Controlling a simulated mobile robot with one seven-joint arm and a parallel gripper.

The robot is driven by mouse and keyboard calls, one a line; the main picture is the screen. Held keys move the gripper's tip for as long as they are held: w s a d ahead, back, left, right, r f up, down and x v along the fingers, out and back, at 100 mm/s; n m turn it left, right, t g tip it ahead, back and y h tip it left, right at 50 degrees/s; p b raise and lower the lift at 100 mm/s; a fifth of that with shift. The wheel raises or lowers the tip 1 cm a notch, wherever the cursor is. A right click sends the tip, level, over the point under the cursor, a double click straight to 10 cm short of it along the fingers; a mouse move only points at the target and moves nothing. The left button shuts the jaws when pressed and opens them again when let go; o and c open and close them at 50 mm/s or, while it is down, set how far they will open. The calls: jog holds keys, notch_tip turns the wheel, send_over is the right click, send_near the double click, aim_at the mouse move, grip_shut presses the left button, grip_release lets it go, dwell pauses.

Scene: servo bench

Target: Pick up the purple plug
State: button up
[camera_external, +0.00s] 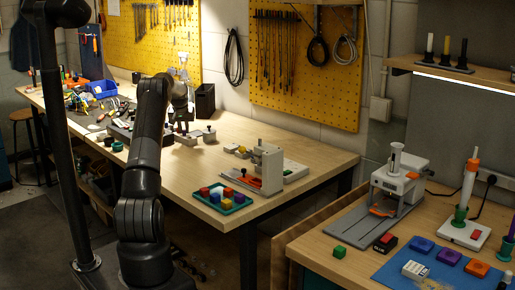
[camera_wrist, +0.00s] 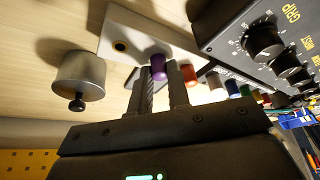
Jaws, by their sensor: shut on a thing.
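The purple plug (camera_wrist: 158,68) shows in the wrist view at the tips of my gripper's fingers (camera_wrist: 166,75). My gripper is shut on it. A white block (camera_wrist: 135,38) with a dark round hole lies just beyond the plug. I cannot tell whether the plug is clear of the block or still touching it. In the external view my gripper (camera_external: 182,122) is low over the far bench, partly behind my arm, and the plug cannot be made out there.
In the wrist view, red (camera_wrist: 188,76), white, blue and green pieces line up right of the plug. A black box with knobs (camera_wrist: 265,40) stands at upper right. A metal cylinder (camera_wrist: 80,72) stands at left. Bare wood (camera_wrist: 40,25) lies at upper left.

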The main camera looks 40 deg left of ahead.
grip_shut()
